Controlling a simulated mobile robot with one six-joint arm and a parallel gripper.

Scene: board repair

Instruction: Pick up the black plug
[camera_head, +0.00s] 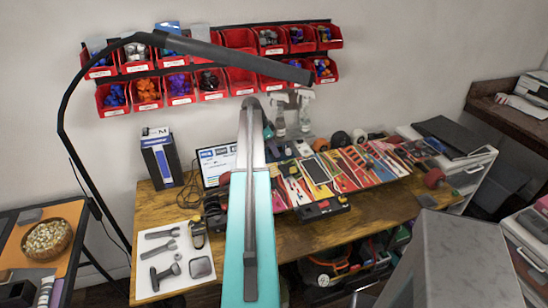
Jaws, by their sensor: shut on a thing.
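My arm rises through the middle of the view as a turquoise and grey link and covers part of the workbench (330,238). My gripper does not show; the arm hides whatever is behind it. I cannot make out a black plug for certain. Black cables (207,202) lie in a tangle on the bench just left of the arm, beside a bright screen (216,158). A small black and yellow device (197,236) lies at the right edge of a white mat (148,284).
Several grey tools lie on the mat. A dark blue box (160,163) stands at the bench's back left. A tool-filled panel (345,175) lies right of my arm. Red bins (241,82) hang on the wall. A black lamp (66,115) arches overhead. Bare wood shows along the front.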

